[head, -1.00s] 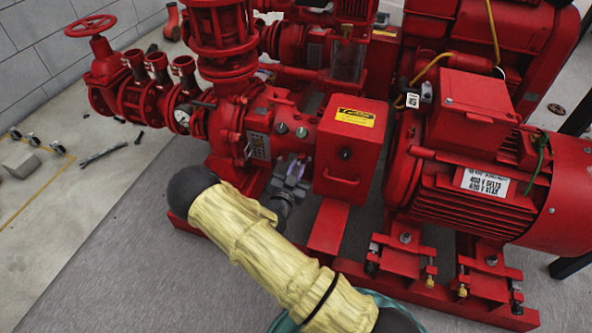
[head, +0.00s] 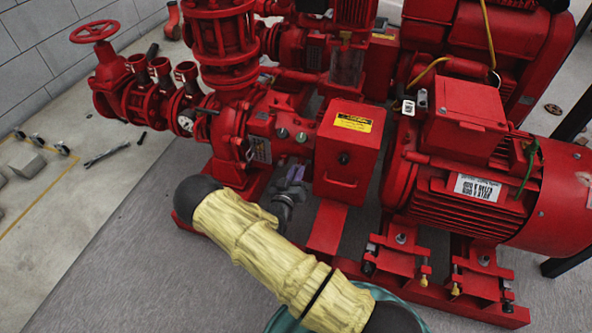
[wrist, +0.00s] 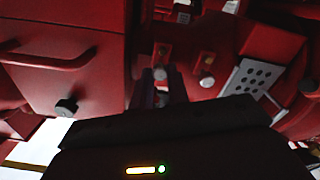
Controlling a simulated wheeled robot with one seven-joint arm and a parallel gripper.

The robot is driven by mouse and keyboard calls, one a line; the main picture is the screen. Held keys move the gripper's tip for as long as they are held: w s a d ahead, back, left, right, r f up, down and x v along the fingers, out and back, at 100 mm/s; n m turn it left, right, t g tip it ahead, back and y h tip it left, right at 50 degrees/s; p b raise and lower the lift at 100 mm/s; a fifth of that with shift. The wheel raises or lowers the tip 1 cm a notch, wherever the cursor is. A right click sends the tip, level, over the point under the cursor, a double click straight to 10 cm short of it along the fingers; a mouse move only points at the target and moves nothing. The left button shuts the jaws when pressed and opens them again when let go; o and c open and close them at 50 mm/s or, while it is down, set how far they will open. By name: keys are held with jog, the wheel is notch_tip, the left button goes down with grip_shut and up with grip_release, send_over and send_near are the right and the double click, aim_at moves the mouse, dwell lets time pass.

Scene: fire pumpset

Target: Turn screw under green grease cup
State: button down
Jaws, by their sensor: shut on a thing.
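My gripper (head: 294,175) is in front of the housing, below the cups and left of the red box. In the wrist view my gripper's dark fingers (wrist: 161,92) are close together around a small pale knob-like screw (wrist: 160,73), in dim light. A second pale knob (wrist: 207,82) is to its right, apart from the fingers. The fingers and my wrist housing hide the lower part of the screw, so its turn angle cannot be told.
A red box (head: 348,150) with a yellow label and handle stands right beside my gripper. The finned red motor (head: 465,190) is farther right. A red handwheel (head: 93,31) and pipework stand at left.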

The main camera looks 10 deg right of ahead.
jog(key=n+p, duration=0.2)
jog(key=n, duration=1)
jog(key=shift+f+n, duration=0.1)
jog(key=shift+n, duration=0.3)
jog(key=c, duration=1.3)
grip_release()
jog(key=shift+c, duration=0.2)
jog(key=shift+a, duration=0.1)
jog(key=p+v, duration=0.5)
jog(key=v, duration=1.2)
jog(key=shift+s, duration=0.25)
